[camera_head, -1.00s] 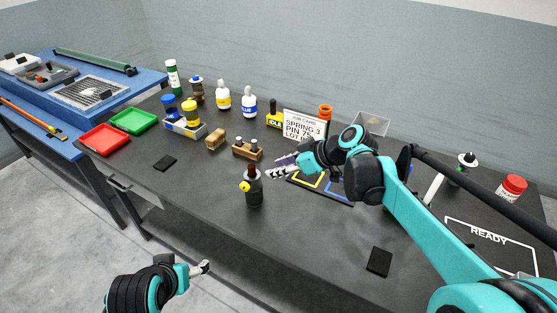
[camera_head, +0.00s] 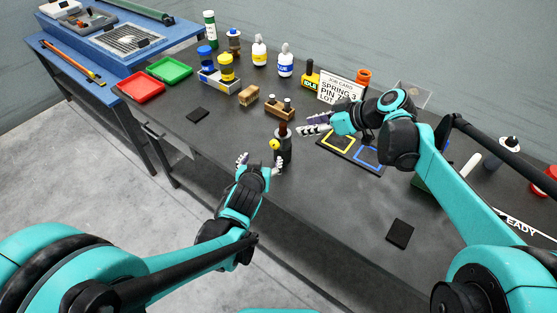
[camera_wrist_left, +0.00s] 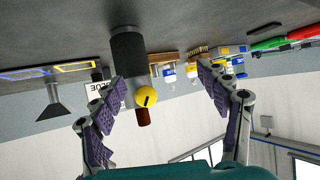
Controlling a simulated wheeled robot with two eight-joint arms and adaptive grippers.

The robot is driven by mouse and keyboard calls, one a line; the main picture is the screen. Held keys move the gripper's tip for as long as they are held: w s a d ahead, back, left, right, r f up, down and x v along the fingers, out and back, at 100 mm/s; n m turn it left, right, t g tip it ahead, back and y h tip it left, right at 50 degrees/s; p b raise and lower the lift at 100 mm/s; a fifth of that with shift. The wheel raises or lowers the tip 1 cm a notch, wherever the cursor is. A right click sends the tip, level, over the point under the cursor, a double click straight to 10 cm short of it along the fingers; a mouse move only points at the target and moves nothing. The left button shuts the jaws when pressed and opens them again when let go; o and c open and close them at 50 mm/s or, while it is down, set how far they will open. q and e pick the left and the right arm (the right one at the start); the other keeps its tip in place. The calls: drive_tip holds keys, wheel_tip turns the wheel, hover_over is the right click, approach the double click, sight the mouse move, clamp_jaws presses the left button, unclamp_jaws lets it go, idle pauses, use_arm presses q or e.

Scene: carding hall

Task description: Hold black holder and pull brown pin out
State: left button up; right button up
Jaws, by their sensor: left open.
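The black holder (camera_head: 284,153) stands upright near the table's front edge, with a yellow knob (camera_head: 274,145) on its side. The brown pin (camera_head: 283,129) sticks up from its top. In the left wrist view, upside down, the holder (camera_wrist_left: 128,58), knob (camera_wrist_left: 147,98) and pin (camera_wrist_left: 143,118) show between the fingers, nearer the left one. My left gripper (camera_head: 260,161) is open and empty, just in front of the holder; I cannot tell whether a finger touches it. My right gripper (camera_head: 314,124) has its fingers apart, empty, just right of the pin.
A wooden block with pegs (camera_head: 281,110) stands behind the holder. Red (camera_head: 140,88) and green (camera_head: 169,70) trays are at left. The table front right of the holder is mostly clear.

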sight(283, 150)
use_arm(q)
drive_tip(key=shift+m+t+h, duration=0.3)
drive_tip(key=shift+t+h, duration=0.3)
drive_tip(key=shift+h, duration=0.1)
drive_tip(key=d, duration=0.1)
drive_tip(key=w+d+f, duration=0.1)
drive_tip(key=d, duration=0.1)
drive_tip(key=w+d+f, duration=0.1)
drive_tip(key=d, duration=0.1)
drive_tip(key=shift+f, duration=0.1)
drive_tip(key=x, duration=0.7)
drive_tip(key=shift+w+f, duration=0.15)
drive_tip(key=shift+w, duration=0.1)
clamp_jaws()
